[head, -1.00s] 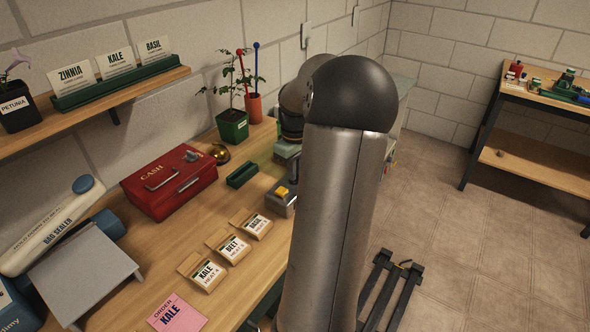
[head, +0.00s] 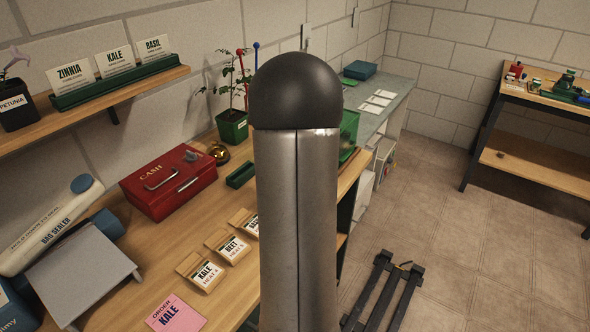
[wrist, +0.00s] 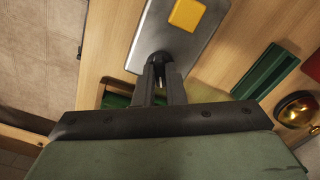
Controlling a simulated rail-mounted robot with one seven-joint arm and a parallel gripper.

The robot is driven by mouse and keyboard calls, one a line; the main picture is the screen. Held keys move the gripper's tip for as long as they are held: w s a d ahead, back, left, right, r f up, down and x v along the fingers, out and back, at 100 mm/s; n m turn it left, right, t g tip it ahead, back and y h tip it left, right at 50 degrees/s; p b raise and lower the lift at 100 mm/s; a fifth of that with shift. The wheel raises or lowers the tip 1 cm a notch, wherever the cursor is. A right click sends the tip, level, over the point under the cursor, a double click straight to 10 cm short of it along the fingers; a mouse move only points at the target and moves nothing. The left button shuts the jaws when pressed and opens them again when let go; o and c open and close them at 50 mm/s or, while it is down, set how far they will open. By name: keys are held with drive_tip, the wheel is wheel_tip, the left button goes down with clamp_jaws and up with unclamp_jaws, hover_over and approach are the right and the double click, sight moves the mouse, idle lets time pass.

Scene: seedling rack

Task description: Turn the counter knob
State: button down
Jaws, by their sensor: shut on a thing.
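The counter is a grey box (wrist: 185,32) with a yellow block (wrist: 187,14) on top, seen at the top of the wrist view. Its dark round knob (wrist: 160,57) sits at the box's near end. My gripper (wrist: 160,74) is shut on the knob, with one dark finger on each side; the fingers cover part of it. In the head view my arm hides the counter, the knob and my gripper.
A green tray (wrist: 266,70) and a brass bell (wrist: 296,109) lie right of the counter in the wrist view. In the head view, a red cash box (head: 170,182), seed packets (head: 202,272) and a potted plant (head: 232,126) stand on the wooden bench.

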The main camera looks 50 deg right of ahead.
drive_tip(key=m, duration=0.5)
drive_tip(key=shift+m, duration=0.4)
idle(0.4)
drive_tip(key=c, duration=1.5)
unclamp_jaws()
wheel_tip(320, 180, up, 17)
drive_tip(key=shift+r, duration=0.2)
drive_tip(key=shift+a, duration=0.1)
